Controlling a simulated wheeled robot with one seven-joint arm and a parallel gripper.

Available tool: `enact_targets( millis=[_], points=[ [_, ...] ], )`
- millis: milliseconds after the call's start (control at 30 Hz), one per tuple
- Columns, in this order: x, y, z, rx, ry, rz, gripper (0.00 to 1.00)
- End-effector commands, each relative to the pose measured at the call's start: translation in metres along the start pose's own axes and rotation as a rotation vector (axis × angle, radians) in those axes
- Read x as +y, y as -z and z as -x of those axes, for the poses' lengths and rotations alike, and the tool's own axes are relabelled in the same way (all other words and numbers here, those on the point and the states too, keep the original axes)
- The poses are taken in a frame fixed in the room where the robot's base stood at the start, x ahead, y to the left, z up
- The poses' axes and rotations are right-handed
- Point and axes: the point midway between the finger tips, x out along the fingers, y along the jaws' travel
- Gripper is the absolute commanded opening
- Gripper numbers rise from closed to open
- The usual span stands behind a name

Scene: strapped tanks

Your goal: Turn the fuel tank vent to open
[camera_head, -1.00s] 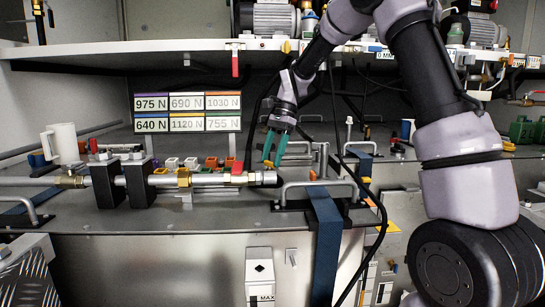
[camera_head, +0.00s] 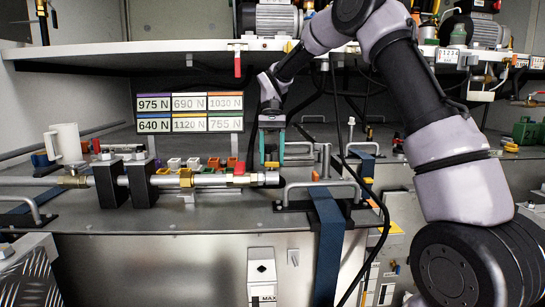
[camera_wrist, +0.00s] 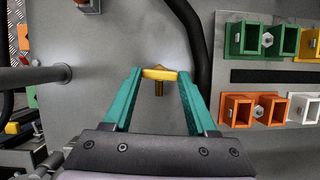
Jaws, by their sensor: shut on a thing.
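My gripper (camera_head: 271,150) points down over the tank top, its teal fingers on both sides of a small yellow handle (camera_head: 271,164). In the wrist view my gripper (camera_wrist: 160,72) is shut on the two ends of this yellow handle (camera_wrist: 160,74), which lies crosswise between the fingertips. The handle appears to be the vent on the metal tank (camera_head: 150,222). No mark showing its open or closed position can be read.
A pipe with a red-handled valve (camera_head: 239,172) runs in front of my gripper. A metal grab handle (camera_head: 320,185) and blue strap (camera_head: 328,240) are to the right. Coloured sockets (camera_wrist: 260,108) and a black hose (camera_wrist: 192,40) lie close by. A shelf (camera_head: 150,52) hangs above.

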Motion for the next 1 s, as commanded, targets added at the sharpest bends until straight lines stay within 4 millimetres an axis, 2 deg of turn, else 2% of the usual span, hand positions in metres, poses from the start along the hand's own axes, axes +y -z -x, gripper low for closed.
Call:
enact_targets(
  millis=[300,767,800,833,867,1000],
  points=[
    [-0.0007,0.0008,0.0015,0.005,-0.033,0.081,0.02],
    [-0.0008,0.0006,0.0015,0.005,-0.036,0.090,0.02],
    [-0.0008,0.0006,0.0015,0.005,-0.036,0.090,0.73],
    [-0.0008,0.0006,0.0014,0.005,-0.036,0.090,0.84],
    [-0.0008,0.0005,0.0013,0.005,-0.036,0.089,0.88],
    [-0.0008,0.0003,0.0008,0.003,-0.036,0.089,0.88]
  ],
)
